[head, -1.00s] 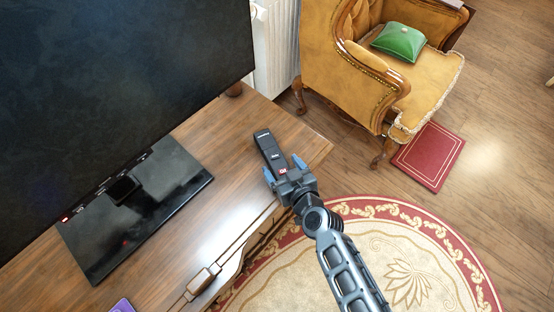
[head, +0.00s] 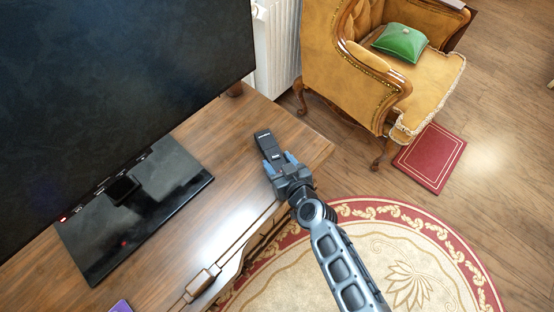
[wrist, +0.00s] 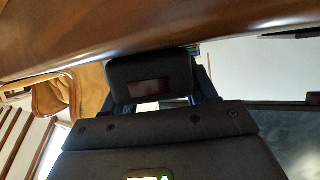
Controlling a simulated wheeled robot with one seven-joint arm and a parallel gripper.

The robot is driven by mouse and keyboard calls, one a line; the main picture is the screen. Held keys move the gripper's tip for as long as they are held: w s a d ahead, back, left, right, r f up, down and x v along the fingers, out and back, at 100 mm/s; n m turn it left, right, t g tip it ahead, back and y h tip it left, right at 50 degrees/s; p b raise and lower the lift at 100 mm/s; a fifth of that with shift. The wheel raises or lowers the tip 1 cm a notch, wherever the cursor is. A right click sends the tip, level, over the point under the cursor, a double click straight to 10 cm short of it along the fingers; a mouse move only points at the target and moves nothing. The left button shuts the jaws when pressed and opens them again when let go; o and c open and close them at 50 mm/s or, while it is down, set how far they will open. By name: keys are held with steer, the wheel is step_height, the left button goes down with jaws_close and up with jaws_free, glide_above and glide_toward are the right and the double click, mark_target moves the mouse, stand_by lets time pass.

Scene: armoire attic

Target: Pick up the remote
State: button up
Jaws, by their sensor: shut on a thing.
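The remote (head: 266,142) is a slim black bar near the right end of the wooden cabinet top. My gripper (head: 279,163) is at its near end, with blue-tipped fingers on either side, shut on it. In the wrist view the near end of the remote (wrist: 153,77) shows as a dark block with a reddish window, held between the fingers. The fingers hide part of the remote in the head view. I cannot tell whether the remote is clear of the wood.
A large black monitor (head: 120,90) stands on a dark base (head: 150,215) left of the remote. The cabinet top (head: 225,180) between them is bare. A purple item (head: 121,306) lies at the front. A yellow armchair (head: 340,75) with a green cushion (head: 400,42) is beyond the cabinet.

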steer(key=shift+c, duration=0.9)
steer(key=shift+r, duration=0.15)
